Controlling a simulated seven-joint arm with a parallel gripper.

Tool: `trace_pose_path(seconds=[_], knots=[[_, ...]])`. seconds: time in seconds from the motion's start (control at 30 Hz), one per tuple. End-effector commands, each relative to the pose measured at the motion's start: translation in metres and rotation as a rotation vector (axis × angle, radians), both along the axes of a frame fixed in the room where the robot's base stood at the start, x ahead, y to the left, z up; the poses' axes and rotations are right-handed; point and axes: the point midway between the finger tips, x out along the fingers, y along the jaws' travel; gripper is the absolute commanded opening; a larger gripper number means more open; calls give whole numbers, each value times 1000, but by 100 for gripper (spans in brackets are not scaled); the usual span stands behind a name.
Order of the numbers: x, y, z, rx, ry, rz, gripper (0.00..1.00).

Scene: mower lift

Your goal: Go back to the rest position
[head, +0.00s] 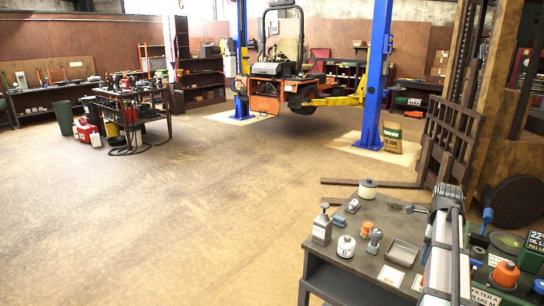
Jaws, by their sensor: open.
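My own grey arm (442,250) rises in front of the right part of the workbench in the head view. Its top end is dark and ribbed. I cannot make out any gripper fingers, and the arm hides part of the bench behind it. The grey workbench (335,272) stands at the lower right. On its left part are a pump bottle (322,227), a white jar (346,246), a cream pot (367,189), orange-topped pieces (367,229) and a shallow grey tray (401,253).
An orange mower (272,95) is up on a blue two-post lift (374,80). A cluttered cart (130,105) stands at the left. A dark forklift mast and forks (445,145) are behind the bench. The middle floor (220,190) is clear.

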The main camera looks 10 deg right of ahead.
Motion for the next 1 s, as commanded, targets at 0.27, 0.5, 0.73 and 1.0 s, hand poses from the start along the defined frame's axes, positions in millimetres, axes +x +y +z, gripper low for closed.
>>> trace_pose_path(seconds=[0.27,0.5,0.73,1.0], knots=[[24,145,-69,177,-73,383,66],[16,203,-142,232,-58,619,66],[-9,237,-214,249,-10,809,66],[-50,277,-291,281,46,1045,66]])
